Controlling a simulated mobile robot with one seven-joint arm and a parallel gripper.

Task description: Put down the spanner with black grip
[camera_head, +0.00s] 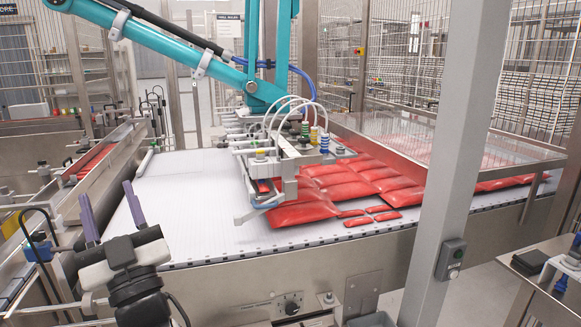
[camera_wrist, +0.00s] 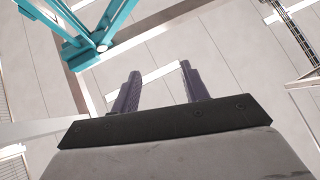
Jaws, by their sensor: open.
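My gripper (camera_head: 106,190) is at the left of the head view, its two purple-grey fingers pointing up and spread apart. It also shows in the wrist view (camera_wrist: 160,68), where the gap between the fingers is empty. I cannot make out the spanner with black grip in either view. My gripper stands in front of the near left end of the white conveyor (camera_head: 185,195) in the head view and touches nothing that I can see.
Red packs (camera_head: 345,190) lie on the conveyor under a teal picker arm (camera_head: 180,43) with a suction head (camera_head: 285,155). A grey post (camera_head: 450,150) stands at right. A side table (camera_head: 545,283) at lower right holds a dark block (camera_head: 530,262) and blue parts.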

